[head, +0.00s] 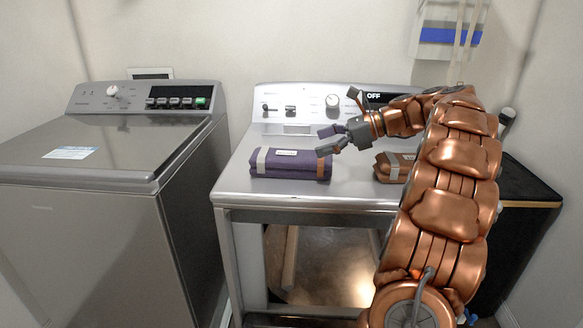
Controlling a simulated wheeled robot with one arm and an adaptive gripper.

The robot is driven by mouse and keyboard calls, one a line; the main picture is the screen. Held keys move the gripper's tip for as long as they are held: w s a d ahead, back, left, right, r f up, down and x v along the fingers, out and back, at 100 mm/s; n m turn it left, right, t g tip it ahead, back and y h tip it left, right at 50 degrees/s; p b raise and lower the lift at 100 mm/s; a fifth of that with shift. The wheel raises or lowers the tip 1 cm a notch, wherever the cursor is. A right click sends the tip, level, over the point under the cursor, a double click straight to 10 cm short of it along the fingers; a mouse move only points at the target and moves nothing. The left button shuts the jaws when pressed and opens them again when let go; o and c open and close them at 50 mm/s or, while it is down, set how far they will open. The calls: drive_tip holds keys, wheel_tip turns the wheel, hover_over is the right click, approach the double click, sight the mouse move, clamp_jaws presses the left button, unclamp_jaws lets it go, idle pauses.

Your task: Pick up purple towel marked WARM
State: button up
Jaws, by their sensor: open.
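The purple towel (283,165) is a folded bundle with a light grey band and a small white label on top. The label is too small to read. It lies on the silver top (240,188) of the machine in the middle. My gripper (322,143) is open, just above and at the right end of the purple towel, with its fingers pointing left. One finger overlaps the towel's right end in the picture; I cannot tell if it touches. A brown folded towel (388,170) lies to the right, partly hidden by my arm.
A grey topload washer (85,165) with its lid closed stands on the left. The control panel (290,107) rises behind the towels, with a display reading OFF. A black surface with a wooden edge (535,204) is at right. The silver top is clear in front of the towels.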

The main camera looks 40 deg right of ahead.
sight(295, 154)
drive_tip(key=x, duration=0.2)
drive_tip(key=f+b+x, duration=0.1)
drive_tip(key=x, duration=0.2)
drive_tip(key=shift+s, duration=0.15)
drive_tip(key=shift+w+a+f, duration=0.15)
drive_tip(key=shift+w+a, duration=0.25)
drive_tip(key=shift+a, duration=0.05)
drive_tip(key=c, duration=1.2)
drive_tip(key=shift+r+p, duration=0.5)
drive_tip(key=shift+r, duration=1.4)
drive_tip(key=s+a, duration=0.2)
drive_tip(key=s, duration=0.2)
drive_tip(key=s+a+r, duration=0.1)
drive_tip(key=s+a, duration=0.2)
drive_tip(key=s, duration=0.2)
drive_tip(key=s+a, duration=0.3)
drive_tip(key=s, duration=0.1)
drive_tip(key=shift+s+a+r, duration=0.15)
drive_tip(key=shift+s+a, duration=0.05)
drive_tip(key=shift+s, duration=0.15)
